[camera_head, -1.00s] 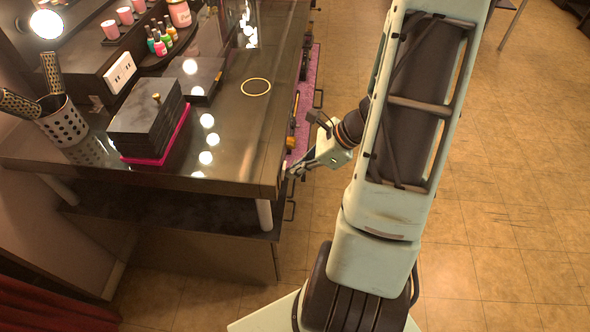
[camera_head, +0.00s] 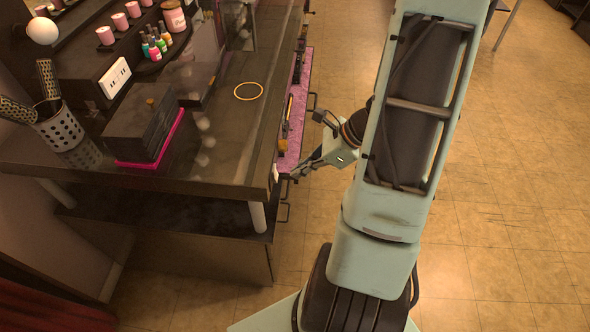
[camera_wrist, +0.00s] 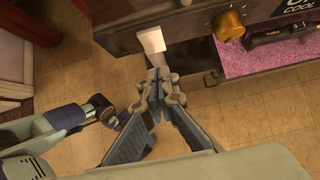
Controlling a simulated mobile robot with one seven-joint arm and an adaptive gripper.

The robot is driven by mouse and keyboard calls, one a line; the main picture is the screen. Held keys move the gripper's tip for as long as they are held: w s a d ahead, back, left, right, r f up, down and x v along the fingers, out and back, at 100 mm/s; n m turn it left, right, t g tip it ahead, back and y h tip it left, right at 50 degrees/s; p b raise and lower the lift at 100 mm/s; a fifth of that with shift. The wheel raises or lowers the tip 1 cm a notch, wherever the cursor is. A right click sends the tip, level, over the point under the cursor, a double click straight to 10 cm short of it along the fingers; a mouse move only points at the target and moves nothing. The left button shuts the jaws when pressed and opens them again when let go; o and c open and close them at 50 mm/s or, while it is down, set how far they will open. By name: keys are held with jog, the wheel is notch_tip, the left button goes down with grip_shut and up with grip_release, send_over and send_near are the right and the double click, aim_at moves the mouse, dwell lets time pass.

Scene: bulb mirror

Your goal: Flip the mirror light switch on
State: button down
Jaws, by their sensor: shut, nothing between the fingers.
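The mirror light bulb (camera_head: 43,31) at the upper left of the head view is unlit. A small white switch (camera_wrist: 152,40) shows on the dark front edge of the vanity in the wrist view, left of a gold knob (camera_wrist: 228,25). My gripper (camera_wrist: 157,82) is shut and empty, with its fingertips just below the switch in the picture; I cannot tell whether they touch it. In the head view my gripper (camera_head: 296,172) is beside the vanity's right front edge. The mirror itself is not clearly seen.
The vanity top (camera_head: 225,130) holds a black stacked box (camera_head: 143,122), a spotted cup (camera_head: 58,126), a gold ring (camera_head: 248,91) and several bottles (camera_head: 154,45). An open drawer with purple lining (camera_head: 297,112) juts out beyond my gripper.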

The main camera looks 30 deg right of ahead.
aim_at(276, 173)
jog(key=v, duration=1)
jog(key=shift+s+d+f, duration=0.1)
jog(key=shift+d, duration=0.05)
jog(key=f+b, duration=0.1)
jog(key=b, duration=0.4)
jog(key=shift+d+f+b, duration=0.15)
jog(key=shift+f+b, duration=0.05)
jog(key=shift+b, duration=0.2)
jog(key=shift+r, duration=0.15)
jog(key=w+a+r+x, duration=0.1)
jog(key=x, duration=1.1)
jog(key=shift+w+a+b, duration=0.2)
jog(key=shift+a+b, duration=0.1)
jog(key=shift+a, duration=0.35)
